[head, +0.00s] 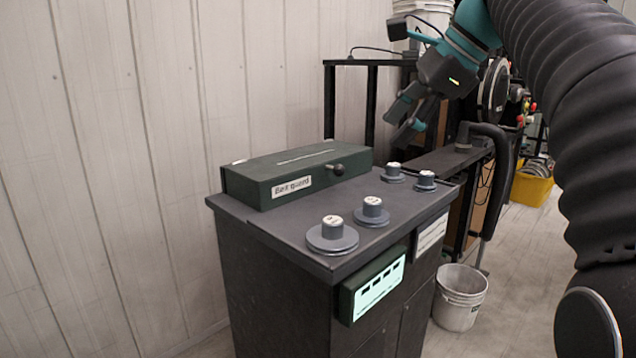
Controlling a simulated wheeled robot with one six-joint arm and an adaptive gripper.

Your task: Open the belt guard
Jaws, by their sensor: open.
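The belt guard (294,173) is a dark green flat box with a white "Belt guard" label on its front. It lies at the back left of a dark cabinet top, and its lid looks shut. A dark round knob (338,169) sticks out at its right front. My gripper (405,119) is in the air above and to the right of the belt guard, beyond the cabinet's back edge in the picture. It points down and left, its fingers are apart, and nothing shows between them. It is apart from the knob.
Several grey round pieces with white-labelled tops, such as one disc (333,236), stand on the cabinet top (285,228). A lit panel (373,285) is on the cabinet's front. A white bucket (460,296) stands on the floor at right. A pale wall is behind.

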